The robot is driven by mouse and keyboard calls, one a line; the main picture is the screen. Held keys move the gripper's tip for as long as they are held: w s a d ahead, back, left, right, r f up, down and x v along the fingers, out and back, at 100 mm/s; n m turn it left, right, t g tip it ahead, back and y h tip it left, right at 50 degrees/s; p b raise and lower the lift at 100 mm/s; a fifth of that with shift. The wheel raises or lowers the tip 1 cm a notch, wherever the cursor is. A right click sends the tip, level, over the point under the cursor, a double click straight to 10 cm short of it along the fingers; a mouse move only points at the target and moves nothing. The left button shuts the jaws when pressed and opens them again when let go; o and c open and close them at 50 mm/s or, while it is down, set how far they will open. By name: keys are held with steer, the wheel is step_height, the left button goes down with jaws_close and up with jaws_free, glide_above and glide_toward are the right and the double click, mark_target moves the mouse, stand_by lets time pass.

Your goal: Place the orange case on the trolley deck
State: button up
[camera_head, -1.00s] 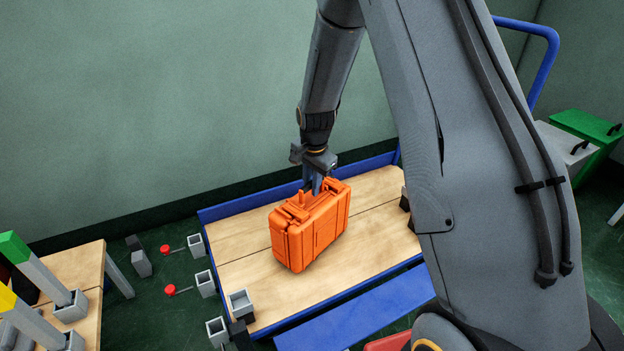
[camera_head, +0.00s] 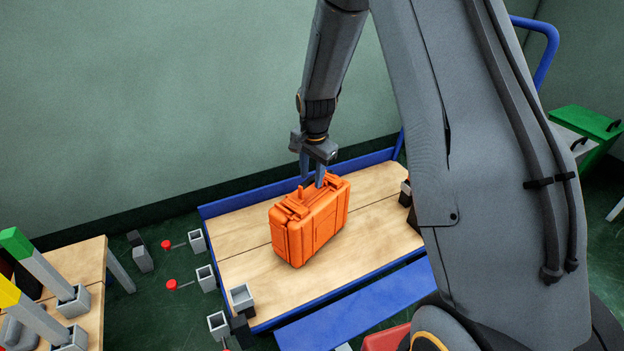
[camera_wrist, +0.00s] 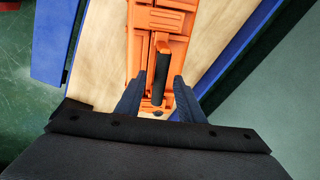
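The orange case (camera_head: 312,225) stands upright on the wooden trolley deck (camera_head: 375,235), near its middle. The wrist view shows the top of the case (camera_wrist: 150,25) and its dark handle grip (camera_wrist: 162,75). My gripper (camera_head: 312,180) is just above the top of the case. In the wrist view my gripper (camera_wrist: 157,98) has its two blue fingers spread apart, with the handle between them and a gap on both sides. The bare deck (camera_wrist: 100,50) shows beside the case.
Blue rails edge the trolley. Grey square sockets (camera_head: 206,278) stand along its left end. A wooden table (camera_head: 85,265) with green- and yellow-topped posts is at the lower left. A green bin (camera_head: 585,125) is at the right. A wall stands behind the trolley.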

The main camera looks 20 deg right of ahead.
step_height(320, 180, up, 9)
steer(key=s+p, duration=0.2)
steer(key=s+a+r+n, duration=0.4)
steer(key=s+a, duration=0.1)
steer(key=s, duration=0.2)
steer(key=s+a+r+n, duration=0.3)
steer(key=s+a+r, duration=0.2)
steer(key=s+a, duration=0.15)
steer(key=s+a+r+n+g, duration=0.1)
steer(key=s+n, duration=0.3)
steer(key=s, duration=0.6)
steer(key=s+a+r+n+g, duration=0.1)
steer(key=s+n, duration=0.4)
steer(key=s, duration=0.6)
steer(key=shift+s+a+r+y, duration=0.15)
steer(key=shift+a+r+y, duration=0.15)
steer(key=shift+a+r, duration=0.1)
steer(key=d+r+m+p, duration=0.4)
steer(key=d+r+p, duration=0.9)
steer(key=p, duration=1)
steer(key=shift+s+d+r+m+p, duration=0.3)
steer(key=shift+s+d+r, duration=0.1)
steer(key=shift+r, duration=1.65)
